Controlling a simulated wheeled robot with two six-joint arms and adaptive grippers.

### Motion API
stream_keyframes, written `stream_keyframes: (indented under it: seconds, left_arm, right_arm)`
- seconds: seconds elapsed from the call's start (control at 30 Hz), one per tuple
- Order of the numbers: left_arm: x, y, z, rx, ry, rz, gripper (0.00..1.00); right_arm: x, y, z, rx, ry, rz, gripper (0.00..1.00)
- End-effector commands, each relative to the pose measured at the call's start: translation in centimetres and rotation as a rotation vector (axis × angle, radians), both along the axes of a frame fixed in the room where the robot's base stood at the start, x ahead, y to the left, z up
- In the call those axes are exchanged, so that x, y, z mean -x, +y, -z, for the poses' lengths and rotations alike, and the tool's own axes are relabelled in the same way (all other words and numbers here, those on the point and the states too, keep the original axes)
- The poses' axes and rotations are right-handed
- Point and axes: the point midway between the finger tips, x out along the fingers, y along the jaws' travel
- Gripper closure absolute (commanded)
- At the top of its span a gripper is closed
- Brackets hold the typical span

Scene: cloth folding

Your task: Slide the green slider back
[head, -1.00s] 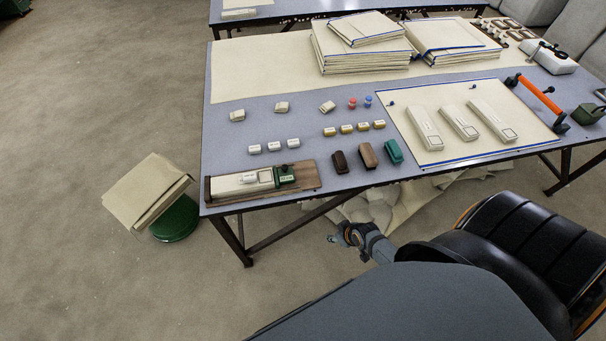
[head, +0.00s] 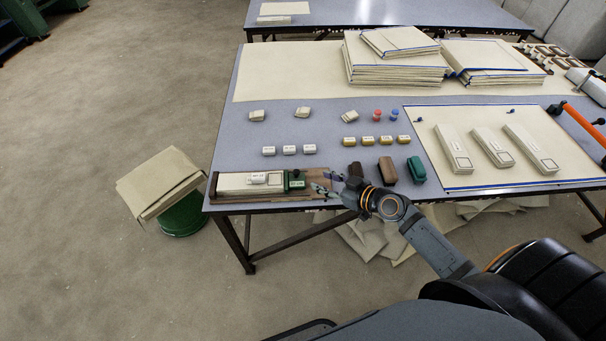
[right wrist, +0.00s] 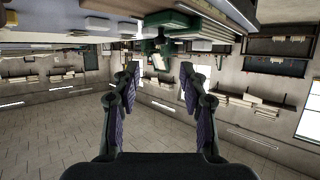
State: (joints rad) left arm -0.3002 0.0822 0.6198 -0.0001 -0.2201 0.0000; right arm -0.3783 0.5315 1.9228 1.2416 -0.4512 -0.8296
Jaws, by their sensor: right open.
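The green slider (head: 294,181) sits on a long wooden base (head: 318,173) at the table's front left corner. A cream block (head: 236,182) with a label lies to its left on the same base. My right gripper (head: 322,183) is just right of the slider, by the right end of the base. In the right wrist view its fingers are spread apart with nothing between the tips (right wrist: 159,72). The green slider (right wrist: 158,46) shows beyond the tips there, and I see no contact. My left gripper is not in view.
A dark brown block, a brown block (head: 387,170) and a green block (head: 416,170) stand close right of my gripper. Small labelled pieces (head: 289,150) lie behind the base. Cream stacks (head: 395,62) stand farther back. Bare grey tabletop (head: 240,135) lies between.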

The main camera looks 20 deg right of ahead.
Motion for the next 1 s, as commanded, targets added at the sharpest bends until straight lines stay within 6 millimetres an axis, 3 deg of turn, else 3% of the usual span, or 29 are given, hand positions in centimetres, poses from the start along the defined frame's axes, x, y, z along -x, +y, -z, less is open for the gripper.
stream_keyframes:
  seconds: [0.4,0.83,1.0]
  left_arm:
    - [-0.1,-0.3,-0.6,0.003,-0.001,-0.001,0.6]
    - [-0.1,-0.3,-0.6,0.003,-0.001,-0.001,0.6]
    - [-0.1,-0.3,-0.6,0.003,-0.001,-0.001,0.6]
  right_arm:
    - [-6.6,3.7,2.9,-0.006,0.001,0.001,0.57]
    - [-7.7,4.4,3.6,-0.002,0.002,-0.001,0.57]
    - [-7.7,4.4,3.6,-0.002,0.002,-0.001,0.8]
